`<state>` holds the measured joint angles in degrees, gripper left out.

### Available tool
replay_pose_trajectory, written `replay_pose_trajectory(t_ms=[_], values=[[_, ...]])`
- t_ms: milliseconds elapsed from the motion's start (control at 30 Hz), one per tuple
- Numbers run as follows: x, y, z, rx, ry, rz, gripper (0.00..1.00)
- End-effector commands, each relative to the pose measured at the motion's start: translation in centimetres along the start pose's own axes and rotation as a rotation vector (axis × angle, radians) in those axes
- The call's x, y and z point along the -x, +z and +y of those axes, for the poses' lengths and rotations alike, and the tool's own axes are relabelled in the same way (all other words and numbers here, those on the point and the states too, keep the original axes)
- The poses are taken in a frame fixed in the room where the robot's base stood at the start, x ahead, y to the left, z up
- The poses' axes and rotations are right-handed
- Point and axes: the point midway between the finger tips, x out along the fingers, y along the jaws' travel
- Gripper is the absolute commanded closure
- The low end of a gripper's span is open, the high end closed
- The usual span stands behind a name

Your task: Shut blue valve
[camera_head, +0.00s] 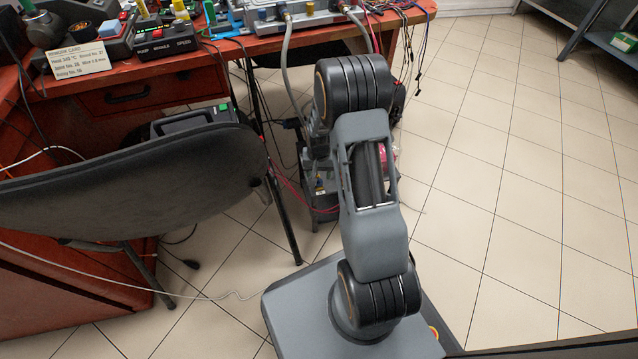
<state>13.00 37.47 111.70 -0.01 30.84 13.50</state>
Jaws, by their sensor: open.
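A grey metal unit (300,24) stands on the red workbench (225,46) at the top of the view, cut off by the picture edge. Small blue parts (263,14) show on it. I cannot tell which of them is the blue valve or how its handle is turned. My arm rises from my base in the middle of the view, in front of the bench. I do not see my gripper; its end is hidden or out of view.
A dark chair (130,180) stands at left, close to my arm. Cables and dark equipment (321,185) lie below the bench behind my arm. A lettered card (79,60) and tools sit on the bench at left. The tiled floor (500,180) is clear at right.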

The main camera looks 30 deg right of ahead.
Motion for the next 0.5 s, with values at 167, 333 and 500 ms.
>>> replay_pose_trajectory(t_ms=[167, 333, 500], values=[[-2.7, 0.0, 0.0, 0.0, 0.0, -0.001, 0.47], [-3.7, 0.0, 0.0, 0.0, 0.0, 0.0, 0.47], [-3.9, 0.0, 0.0, 0.0, 0.0, 0.001, 0.47]])
